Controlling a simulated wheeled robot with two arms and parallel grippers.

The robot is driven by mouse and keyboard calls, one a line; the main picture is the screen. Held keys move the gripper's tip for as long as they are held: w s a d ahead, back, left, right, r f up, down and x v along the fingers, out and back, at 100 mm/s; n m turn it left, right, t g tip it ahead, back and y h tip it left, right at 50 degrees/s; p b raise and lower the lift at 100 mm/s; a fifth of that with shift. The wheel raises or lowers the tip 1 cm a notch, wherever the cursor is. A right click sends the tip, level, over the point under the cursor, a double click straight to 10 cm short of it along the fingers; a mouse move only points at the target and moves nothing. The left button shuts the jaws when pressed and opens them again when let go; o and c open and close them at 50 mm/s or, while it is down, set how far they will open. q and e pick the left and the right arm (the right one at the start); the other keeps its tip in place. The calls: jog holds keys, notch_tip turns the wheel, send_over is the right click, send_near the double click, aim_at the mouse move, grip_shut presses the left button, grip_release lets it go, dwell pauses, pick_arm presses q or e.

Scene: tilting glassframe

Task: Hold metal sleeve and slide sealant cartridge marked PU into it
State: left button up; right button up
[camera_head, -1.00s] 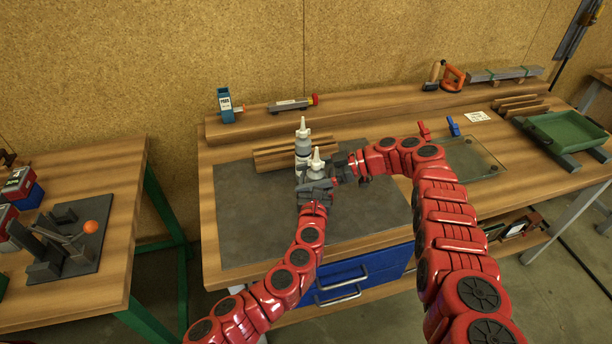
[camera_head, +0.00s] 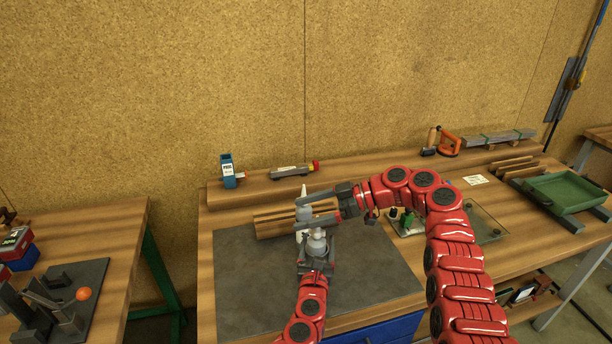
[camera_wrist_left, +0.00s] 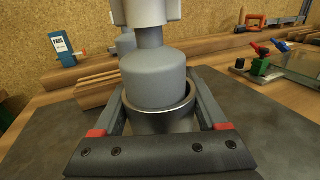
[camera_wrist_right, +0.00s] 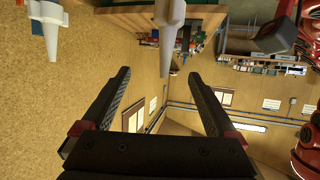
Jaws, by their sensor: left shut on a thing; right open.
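My left gripper (camera_wrist_left: 160,122) is shut on the metal sleeve (camera_wrist_left: 155,120), whose round rim shows between its fingers. A grey cartridge (camera_wrist_left: 153,78) with a pale nozzle stands upright inside the sleeve, its upper body above the rim. It also shows in the head view (camera_head: 317,244). A second cartridge (camera_wrist_left: 126,42) stands behind it, partly hidden. I cannot read a PU mark on either. My right gripper (camera_head: 312,208) is open and empty, raised near the nozzles. In the right wrist view a nozzle (camera_wrist_right: 170,25) lies beyond the open fingers.
A grooved wooden block (camera_head: 272,222) lies behind the cartridges on the dark mat (camera_head: 245,280). A blue box (camera_head: 228,170) and a grey tool with a red end (camera_head: 292,172) are on the back ledge. A glass plate (camera_head: 482,224) and green tray (camera_head: 565,192) are to the right.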

notch_tip(320, 180, up, 10)
jog(key=shift+w+m+t, duration=0.15)
jog(key=shift+m+t, duration=0.15)
pick_arm(q)
jog(key=o, duration=1.4)
